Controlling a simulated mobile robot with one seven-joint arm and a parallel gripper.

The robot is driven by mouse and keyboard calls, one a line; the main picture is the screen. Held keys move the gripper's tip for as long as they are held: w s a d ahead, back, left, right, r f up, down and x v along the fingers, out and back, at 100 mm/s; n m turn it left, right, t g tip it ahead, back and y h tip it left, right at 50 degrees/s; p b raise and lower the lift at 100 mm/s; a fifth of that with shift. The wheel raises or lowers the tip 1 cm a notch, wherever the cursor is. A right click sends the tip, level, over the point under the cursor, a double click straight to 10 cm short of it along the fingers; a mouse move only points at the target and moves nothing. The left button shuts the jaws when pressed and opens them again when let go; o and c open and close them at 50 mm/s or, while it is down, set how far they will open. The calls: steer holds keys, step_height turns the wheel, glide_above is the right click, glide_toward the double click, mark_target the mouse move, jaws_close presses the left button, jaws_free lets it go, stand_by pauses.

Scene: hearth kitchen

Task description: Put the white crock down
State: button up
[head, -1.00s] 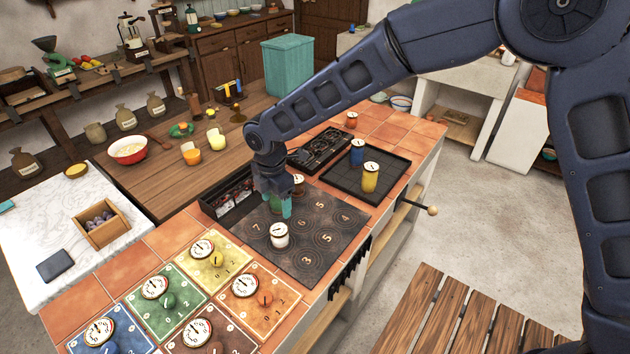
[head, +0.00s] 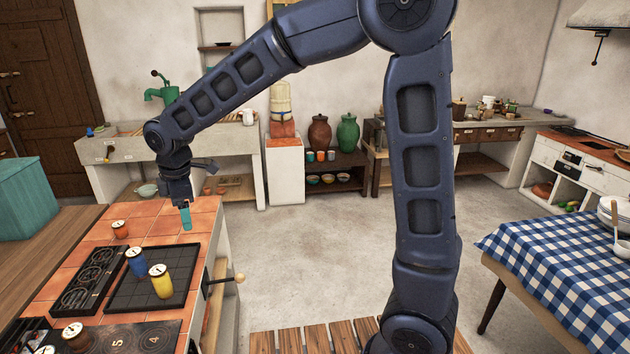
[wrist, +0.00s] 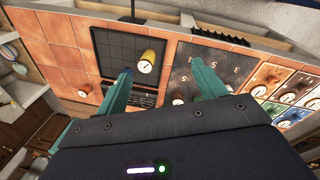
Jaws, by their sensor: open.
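The white crock (head: 44,350) shows only as a pale lid at the bottom left edge of the head view, on the dark numbered plate (head: 140,338). I cannot pick it out surely in the wrist view. My gripper (head: 186,216) is open and empty, pointing down above the tiles beyond the black tray, well away from the white crock. In the wrist view my two teal fingers (wrist: 161,76) stand apart with nothing held between them.
A yellow crock (head: 161,283) and a blue crock (head: 137,262) stand on the black gridded tray (head: 180,298). An orange-red crock (head: 120,229) stands on the tiles. A brown crock (head: 76,335) is on the numbered plate. A teal bin (head: 28,198) stands left.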

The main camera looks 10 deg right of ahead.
steer(key=w+d+r+m, duration=0.2)
steer(key=d+m, duration=0.1)
steer(key=d, duration=0.6)
steer(key=w+d+r+m+t, duration=0.1)
steer(key=w+d+r+m, duration=0.2)
steer(key=d, duration=0.6)
steer(key=w+d+r+m, duration=0.15)
steer(key=d+m, duration=0.25)
steer(key=d, duration=0.4)
steer(key=s+d+m, duration=0.4)
steer(key=d, duration=0.3)
steer(key=s+d+m+t, duration=0.1)
steer(key=s+d+m, duration=0.3)
steer(key=d, duration=0.4)
steer(key=s+d+m+t+h, duration=0.1)
steer(key=s+d+m, duration=0.3)
steer(key=d, duration=0.4)
steer(key=shift+s+f, duration=0.2)
steer(key=shift+s, duration=0.1)
